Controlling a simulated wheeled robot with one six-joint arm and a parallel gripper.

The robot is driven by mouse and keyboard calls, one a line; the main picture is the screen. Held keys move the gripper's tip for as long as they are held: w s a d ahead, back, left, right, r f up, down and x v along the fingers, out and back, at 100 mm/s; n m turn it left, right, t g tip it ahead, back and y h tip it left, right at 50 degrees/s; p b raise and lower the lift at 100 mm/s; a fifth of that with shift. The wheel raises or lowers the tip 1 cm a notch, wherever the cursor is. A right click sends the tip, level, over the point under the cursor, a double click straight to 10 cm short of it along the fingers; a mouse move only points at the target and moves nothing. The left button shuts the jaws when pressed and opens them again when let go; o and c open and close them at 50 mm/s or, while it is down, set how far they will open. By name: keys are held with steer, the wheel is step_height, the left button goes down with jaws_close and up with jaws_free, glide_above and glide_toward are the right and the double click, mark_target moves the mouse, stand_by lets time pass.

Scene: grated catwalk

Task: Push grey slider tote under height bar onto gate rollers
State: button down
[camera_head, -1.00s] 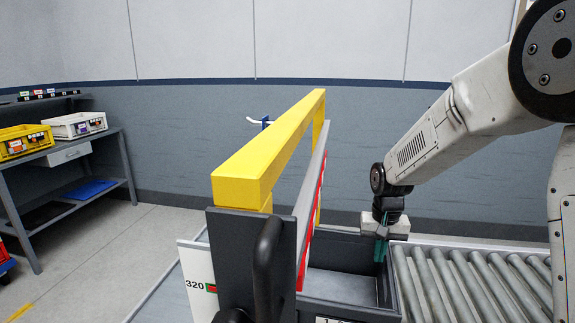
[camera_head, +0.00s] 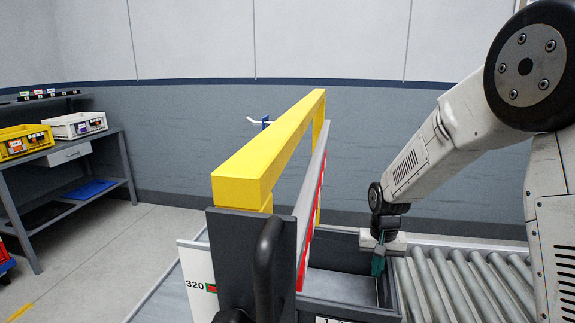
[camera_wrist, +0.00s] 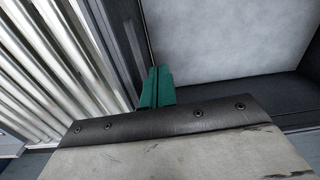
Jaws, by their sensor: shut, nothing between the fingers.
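The grey slider tote (camera_head: 350,310) stands partly under the yellow height bar (camera_head: 270,150), on the bar's right side. Its left part is hidden behind the bar's dark post. My gripper (camera_head: 378,264) is shut and empty, with teal fingers reaching down inside the tote at its right wall. The wrist view shows the fingertips (camera_wrist: 155,82) against or very near the inner face of that wall (camera_wrist: 122,45); contact is not certain. The tote floor (camera_wrist: 215,35) looks bare where visible. The gate rollers (camera_head: 450,285) lie right of the tote.
A red-edged plate (camera_head: 312,205) hangs below the bar. A dark handle (camera_head: 266,265) and a white board marked 320 (camera_head: 195,280) stand at the near post. A shelf (camera_head: 60,160) with a yellow bin (camera_head: 25,141) and a white bin (camera_head: 75,125) is far left.

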steer(key=s+d, duration=0.2)
steer(key=d, duration=1.1)
steer(key=s+d, duration=0.3)
steer(key=d, duration=1.1)
steer(key=shift+s, duration=0.2)
stand_by(1.5)
step_height(320, 180, up, 8)
stand_by(0.8)
